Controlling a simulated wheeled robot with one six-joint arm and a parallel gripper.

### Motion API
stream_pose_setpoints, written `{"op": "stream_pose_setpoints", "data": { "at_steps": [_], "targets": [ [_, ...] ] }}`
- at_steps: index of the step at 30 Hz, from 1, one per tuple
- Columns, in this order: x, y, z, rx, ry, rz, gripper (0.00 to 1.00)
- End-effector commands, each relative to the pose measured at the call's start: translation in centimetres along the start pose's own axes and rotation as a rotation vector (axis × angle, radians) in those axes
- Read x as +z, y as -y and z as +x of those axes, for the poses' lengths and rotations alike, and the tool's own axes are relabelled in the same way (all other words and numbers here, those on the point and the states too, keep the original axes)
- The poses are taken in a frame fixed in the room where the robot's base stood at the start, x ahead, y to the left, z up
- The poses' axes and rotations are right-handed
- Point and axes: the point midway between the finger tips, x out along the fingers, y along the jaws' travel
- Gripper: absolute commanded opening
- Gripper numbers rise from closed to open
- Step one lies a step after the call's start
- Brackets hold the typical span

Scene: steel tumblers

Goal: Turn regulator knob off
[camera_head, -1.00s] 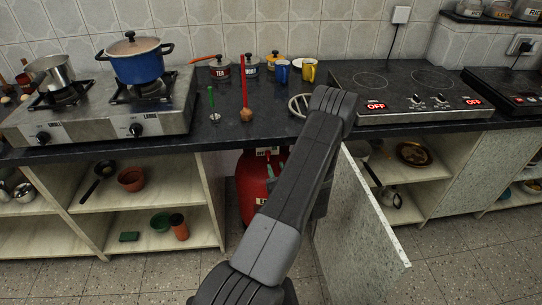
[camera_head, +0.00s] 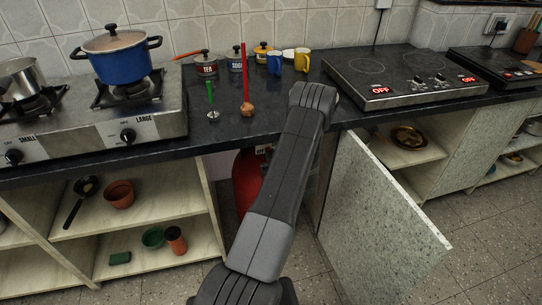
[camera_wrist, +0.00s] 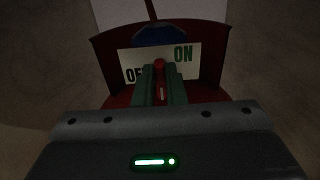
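The regulator knob (camera_wrist: 159,67) shows in the wrist view as a small red piece in front of a pale plate (camera_wrist: 190,62) marked ON at right and OFF at left. My gripper (camera_wrist: 160,80) has its two greenish fingers close on either side of the knob. I cannot tell whether they touch it. The red gas cylinder (camera_head: 245,185) stands under the counter in the head view, partly hidden behind my arm (camera_head: 285,175). My gripper is hidden there. Part of the OFF lettering is covered by my left finger.
An open cabinet door (camera_head: 385,225) stands right of my arm. Left are shelves (camera_head: 180,210) with pots. On the counter (camera_head: 220,135) above are a gas stove (camera_head: 150,115) with a blue pot (camera_head: 122,58), jars and mugs. An induction cooktop (camera_head: 400,75) is at right.

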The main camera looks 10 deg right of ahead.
Motion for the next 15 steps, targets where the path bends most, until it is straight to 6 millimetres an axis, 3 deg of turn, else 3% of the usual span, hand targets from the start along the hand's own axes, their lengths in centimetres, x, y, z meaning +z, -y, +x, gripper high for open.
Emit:
{"op": "stream_pose_setpoints", "data": {
  "at_steps": [15],
  "targets": [
    [-0.27,0.11,-0.03,0.0,-0.001,0.094,0.0]
  ]
}}
